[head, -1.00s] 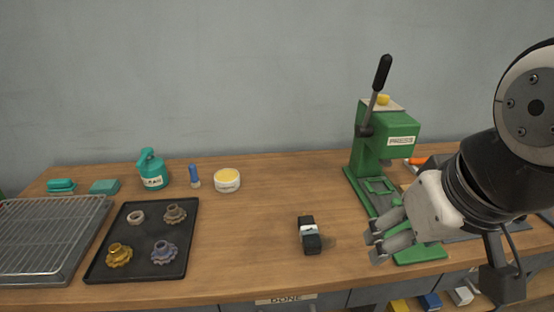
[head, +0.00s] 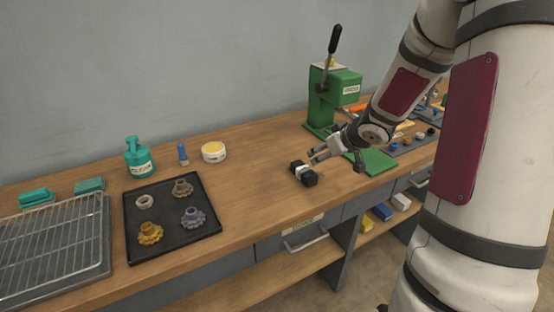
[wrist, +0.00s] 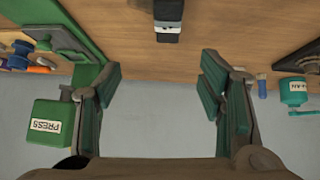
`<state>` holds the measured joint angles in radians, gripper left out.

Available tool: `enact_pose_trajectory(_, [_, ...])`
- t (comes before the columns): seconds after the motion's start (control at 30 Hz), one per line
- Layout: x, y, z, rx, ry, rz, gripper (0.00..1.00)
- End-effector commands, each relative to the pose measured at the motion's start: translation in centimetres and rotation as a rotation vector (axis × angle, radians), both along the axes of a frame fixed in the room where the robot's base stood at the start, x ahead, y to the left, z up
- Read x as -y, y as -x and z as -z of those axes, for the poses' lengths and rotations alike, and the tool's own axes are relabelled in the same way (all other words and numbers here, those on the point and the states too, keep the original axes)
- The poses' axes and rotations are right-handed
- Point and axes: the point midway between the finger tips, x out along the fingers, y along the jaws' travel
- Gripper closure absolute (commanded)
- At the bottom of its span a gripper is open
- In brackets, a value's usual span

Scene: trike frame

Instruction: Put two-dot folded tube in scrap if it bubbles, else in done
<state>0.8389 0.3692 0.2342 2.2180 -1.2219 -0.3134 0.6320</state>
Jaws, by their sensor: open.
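A black folded tube (head: 309,179) with a white band lies on the bench, left of the green press. It also shows at the top of the wrist view (wrist: 168,37), beyond my fingertips. I cannot make out its dots or any bubbles. My gripper (head: 313,156) is open and empty, close to the tube's right side in the head view. In the wrist view my gripper (wrist: 160,76) has its fingers wide apart, with nothing between them. A drawer labelled DONE (head: 302,224) is shut in the bench front below the tube. No scrap label is readable.
The green press (head: 345,88) stands behind my gripper. A black tray (head: 165,190) with several gear-like parts, a wire rack (head: 55,240), a CLEAN bottle (head: 138,158) and a yellow-topped tub (head: 213,152) are to the left. Bench between tub and tube is clear.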

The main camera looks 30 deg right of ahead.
Motion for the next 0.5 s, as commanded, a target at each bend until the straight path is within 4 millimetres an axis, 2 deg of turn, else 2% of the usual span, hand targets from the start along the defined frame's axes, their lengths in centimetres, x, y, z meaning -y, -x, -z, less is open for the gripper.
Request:
enact_pose_trajectory(0.03, [0.2, 0.0, 1.0, 0.005, -0.031, -0.010, 0.38])
enact_pose_trajectory(0.23, [0.1, -0.6, 2.7, 0.022, -0.084, -0.039, 0.38])
enact_pose_trajectory(0.5, [-0.1, -4.2, 6.4, 0.022, -0.084, -0.042, 0.38])
